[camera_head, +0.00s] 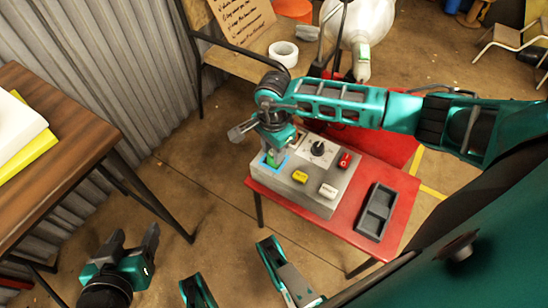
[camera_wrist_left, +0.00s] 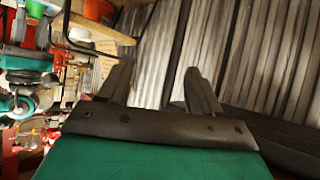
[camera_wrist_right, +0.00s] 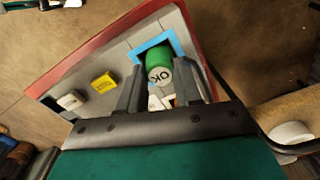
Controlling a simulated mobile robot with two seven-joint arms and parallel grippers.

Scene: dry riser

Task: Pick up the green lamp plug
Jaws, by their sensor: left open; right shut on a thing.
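The green lamp plug (camera_wrist_right: 158,60), with a round white end marked OK, is between the fingers of my right gripper (camera_wrist_right: 160,82) in the right wrist view. It lies over the blue-outlined square (camera_wrist_right: 178,42) on the grey control box (camera_head: 320,205). I cannot tell whether it still touches the box. In the head view, my right gripper (camera_head: 268,150) is at the box's left corner, shut on the plug, which shows as a small green patch (camera_head: 271,158). My left gripper (camera_head: 132,243) is open and empty at the lower left, away from the box; its spread fingers (camera_wrist_left: 155,85) show in the left wrist view.
The box stands on a red table (camera_head: 400,190) and carries a black knob (camera_head: 318,148) and red (camera_head: 345,160), yellow (camera_head: 300,176) and white (camera_head: 328,191) buttons. A dark tray (camera_head: 376,211) lies right of it. A wooden table (camera_head: 60,130) stands at left.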

